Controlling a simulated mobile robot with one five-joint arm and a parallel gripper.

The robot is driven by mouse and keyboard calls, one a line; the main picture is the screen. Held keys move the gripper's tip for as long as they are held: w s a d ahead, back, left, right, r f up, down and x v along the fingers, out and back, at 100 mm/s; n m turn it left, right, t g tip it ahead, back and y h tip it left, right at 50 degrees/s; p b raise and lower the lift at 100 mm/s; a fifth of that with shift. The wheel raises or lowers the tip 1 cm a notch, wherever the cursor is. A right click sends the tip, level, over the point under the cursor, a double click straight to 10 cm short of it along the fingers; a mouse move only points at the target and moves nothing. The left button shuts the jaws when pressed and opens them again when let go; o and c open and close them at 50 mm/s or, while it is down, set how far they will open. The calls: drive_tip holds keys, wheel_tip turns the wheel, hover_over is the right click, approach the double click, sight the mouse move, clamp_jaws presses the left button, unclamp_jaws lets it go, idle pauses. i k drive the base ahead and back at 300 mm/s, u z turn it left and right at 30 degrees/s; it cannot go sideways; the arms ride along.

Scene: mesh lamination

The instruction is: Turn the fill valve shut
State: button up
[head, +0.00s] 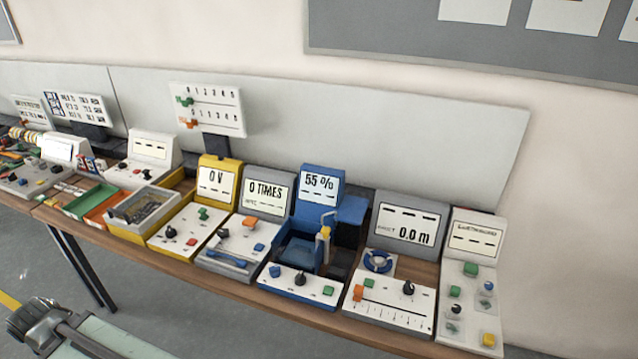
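A blue station (321,187) stands on the bench right of centre, and its display reads 55 %. In front of the display is a blue open basin (298,251). A pale pipe with a yellow part (324,233) rises at the basin's right side. The white front panel carries a blue knob (275,271), a black knob (300,279) and a green button (328,290). No label marks which of these is the fill valve, and its setting cannot be read. My gripper is not in view.
A white and grey station reading 0 TIMES (264,193) stands close on the left. A grey station reading 0.0 m (409,220) stands close on the right, with a blue ring (378,261). A grey metal mechanism (38,320) is at lower left. Floor in front is clear.

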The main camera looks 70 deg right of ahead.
sight(275, 270)
drive_tip(key=z, duration=2.3)
